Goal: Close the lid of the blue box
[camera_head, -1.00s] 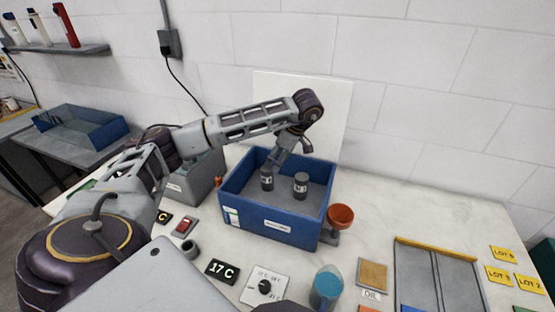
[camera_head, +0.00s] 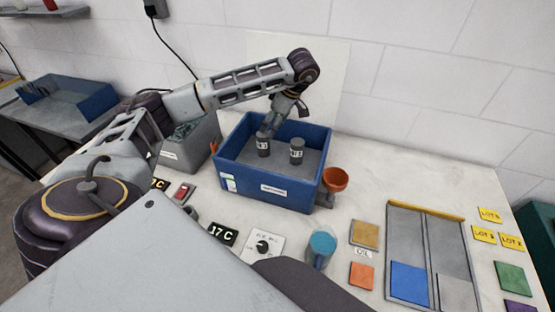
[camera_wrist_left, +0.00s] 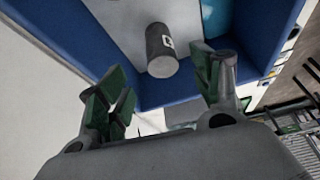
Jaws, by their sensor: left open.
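The blue box (camera_head: 240,188) stands on the white bench with its top open; two dark labelled cylinders (camera_head: 263,146) (camera_head: 296,151) stand inside on its grey floor. I cannot make out a lid for certain. A pale panel (camera_head: 325,80) stands upright behind the box, against the wall. My left gripper (camera_head: 271,124) is over the box's back left part, close to the left cylinder. In the left wrist view my left gripper (camera_wrist_left: 160,88) is open with green finger pads and nothing between them; a cylinder (camera_wrist_left: 161,52) and the blue walls (camera_wrist_left: 170,92) show beyond. My right gripper is not in view.
A grey bin (camera_head: 190,150) stands left of the box. An orange funnel cup (camera_head: 335,180) is close to its right side. The bench's back right is clear.

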